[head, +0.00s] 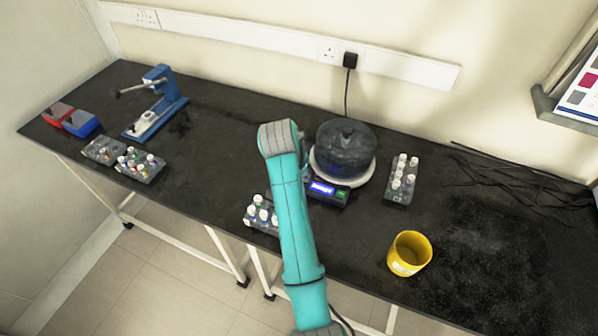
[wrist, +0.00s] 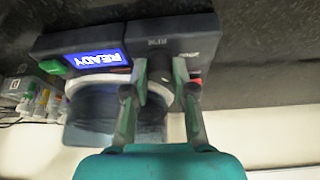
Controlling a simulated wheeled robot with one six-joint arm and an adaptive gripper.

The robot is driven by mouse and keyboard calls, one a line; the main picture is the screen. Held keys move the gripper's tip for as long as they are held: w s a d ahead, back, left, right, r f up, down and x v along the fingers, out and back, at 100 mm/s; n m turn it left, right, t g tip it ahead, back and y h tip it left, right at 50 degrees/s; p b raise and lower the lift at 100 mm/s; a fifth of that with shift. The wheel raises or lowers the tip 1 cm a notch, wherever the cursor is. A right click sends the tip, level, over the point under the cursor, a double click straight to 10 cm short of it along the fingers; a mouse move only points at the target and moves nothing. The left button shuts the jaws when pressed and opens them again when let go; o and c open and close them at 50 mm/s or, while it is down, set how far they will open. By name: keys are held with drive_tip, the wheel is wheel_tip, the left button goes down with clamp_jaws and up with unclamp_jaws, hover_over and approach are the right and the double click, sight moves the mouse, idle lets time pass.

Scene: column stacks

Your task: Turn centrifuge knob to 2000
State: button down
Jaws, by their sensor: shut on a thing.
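The centrifuge (head: 346,145) has a dark translucent lid over a white round body and stands at the middle of the bench. Its front panel carries a lit blue display (head: 322,188); in the wrist view the display (wrist: 97,59) appears upside down and reads READY. My gripper (wrist: 160,72) is at the panel beside the display, its two fingers apart and shut on the centrifuge knob (wrist: 158,73). The knob is dark and mostly hidden between the fingers, so its setting cannot be read. In the head view my arm hides the gripper and the knob.
Racks of capped vials stand right of the centrifuge (head: 402,180) and left of my arm (head: 261,215). A yellow cup (head: 409,253) stands front right. A blue press (head: 157,103) and more racks are far left. Black cables (head: 520,185) lie at right.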

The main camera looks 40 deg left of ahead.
drive_tip(key=n+y, duration=0.1)
drive_tip(key=n, duration=0.1)
drive_tip(key=n+g, duration=0.1)
drive_tip(key=n, duration=0.2)
drive_tip(key=shift+d+n+y, duration=0.15)
drive_tip(key=shift+n+y, duration=0.15)
drive_tip(key=shift+y, duration=0.1)
drive_tip(key=shift+n+g+y, duration=0.6)
drive_tip(key=shift+n+g, duration=0.1)
drive_tip(key=shift+n, duration=1.4)
drive_tip(key=c, duration=0.9)
unclamp_jaws()
drive_tip(key=shift+c, duration=0.2)
drive_tip(key=shift+w, duration=0.1)
drive_tip(key=shift+r, duration=0.1)
drive_tip(key=v, duration=1.1)
drive_tip(key=shift+d+r, duration=0.2)
drive_tip(key=shift+r, duration=0.1)
